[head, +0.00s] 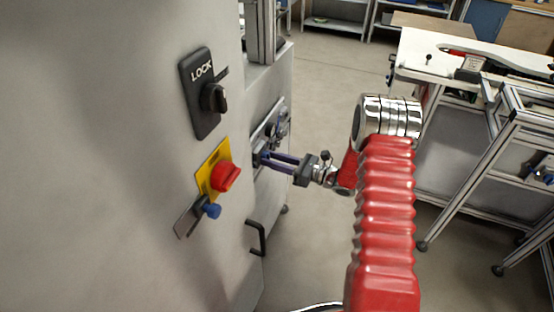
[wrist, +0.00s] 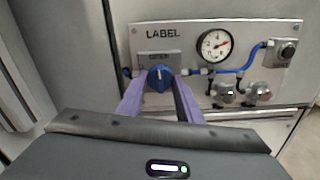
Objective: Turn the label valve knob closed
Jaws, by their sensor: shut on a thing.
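The label valve knob (wrist: 160,76) is blue and round, on a grey plate under the word LABEL in the wrist view. A pale mark on it is near the top, towards small lettering on the plate. My gripper (wrist: 158,84) has its two purple fingers shut on the knob, one on each side. In the head view my gripper (head: 259,159) reaches left to the panel (head: 272,125) on the machine's side, and the knob is hard to make out there.
A pressure gauge (wrist: 215,45), blue tubing and silver regulator knobs (wrist: 268,89) are right of the knob. A LOCK switch (head: 213,97), red knob (head: 225,176) and black handle (head: 257,238) are on the machine. Open floor and a workbench (head: 450,55) lie right.

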